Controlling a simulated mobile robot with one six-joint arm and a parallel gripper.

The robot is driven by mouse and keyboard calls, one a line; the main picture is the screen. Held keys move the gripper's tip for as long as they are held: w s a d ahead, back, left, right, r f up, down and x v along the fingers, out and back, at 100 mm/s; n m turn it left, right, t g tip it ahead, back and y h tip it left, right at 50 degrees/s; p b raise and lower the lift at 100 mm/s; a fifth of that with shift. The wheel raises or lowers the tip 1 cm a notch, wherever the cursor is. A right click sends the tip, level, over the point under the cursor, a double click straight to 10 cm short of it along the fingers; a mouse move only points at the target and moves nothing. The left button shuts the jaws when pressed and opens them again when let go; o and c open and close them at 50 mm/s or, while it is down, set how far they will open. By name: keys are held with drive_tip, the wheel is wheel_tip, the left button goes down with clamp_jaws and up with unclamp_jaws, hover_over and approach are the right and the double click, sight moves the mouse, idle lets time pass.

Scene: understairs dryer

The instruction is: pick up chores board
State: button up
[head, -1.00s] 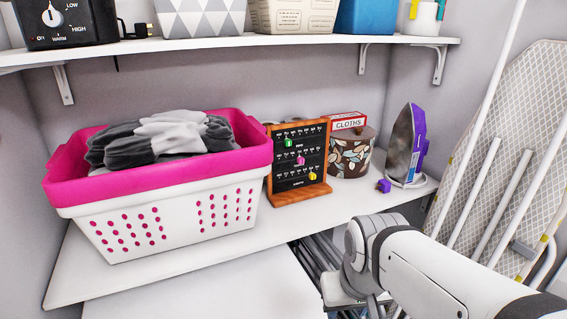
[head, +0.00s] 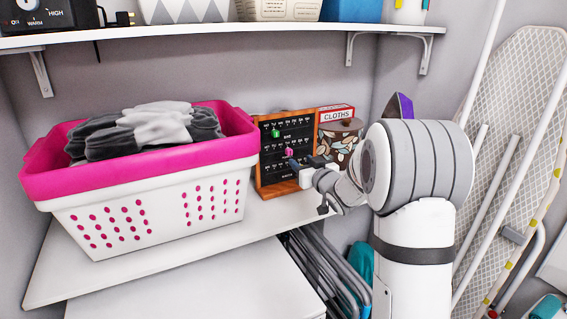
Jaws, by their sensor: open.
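The chores board (head: 272,165) is a black panel in an orange-brown wooden frame, with rows of white marks and small coloured pegs. It stands upright on the white counter, just right of the laundry basket. My gripper (head: 302,163) is open in front of the board's right side, and its fingers overlap the board in the picture. My gripper and wrist hide the board's lower right part. I cannot tell whether the fingers touch it or straddle its edge.
A pink and white laundry basket (head: 150,200) with grey cloths stands close on the left. A leaf-patterned tin (head: 338,143) and a red CLOTHS box (head: 337,113) are behind right. A shelf (head: 200,32) runs above. The iron is mostly hidden by my arm. An ironing board (head: 520,130) leans at right.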

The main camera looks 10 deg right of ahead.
sight(288, 148)
drive_tip(key=shift+y, duration=0.4)
drive_tip(key=x, duration=0.2)
drive_tip(key=p+x, duration=0.1)
drive_tip(key=x, duration=0.2)
drive_tip(key=p+x, duration=0.1)
drive_tip(key=x, duration=0.2)
drive_tip(key=shift+w+d, duration=0.25)
drive_tip(key=shift+w, duration=0.1)
clamp_jaws()
idle(0.6)
drive_tip(key=shift+r, duration=0.15)
